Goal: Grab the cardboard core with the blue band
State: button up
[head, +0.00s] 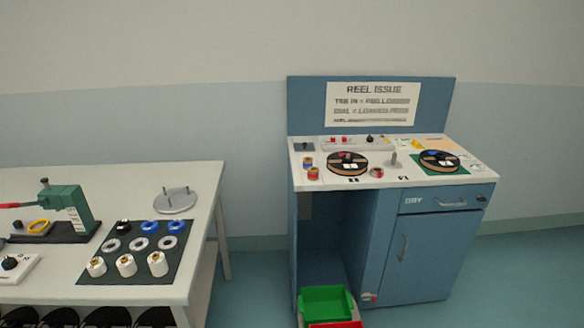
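Two small brown-orange cylinders stand at the left end of the reel issue bench top, a back one (308,162) and a front one (313,173). They look like cardboard cores. A third small red-brown piece (376,172) is by the front edge, right of the left reel. The band colours are too small to tell for sure, so I cannot say which core has the blue band. My gripper is not in view.
The blue reel issue bench (290,220) carries two dark reels (347,163) (440,161) and a grey post (394,160). A green bin (326,302) is low in front. The white table (200,178) at left holds a green press (68,207) and a dark mat (135,268) with rings and white rolls.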

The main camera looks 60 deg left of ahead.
aim_at(308, 162)
jog(key=z, duration=0.3)
jog(key=k, duration=0.3)
jog(key=u, duration=2.15)
jog(key=i, duration=1)
jog(key=u, duration=0.2)
jog(key=k, duration=0.3)
jog(key=z, duration=0.05)
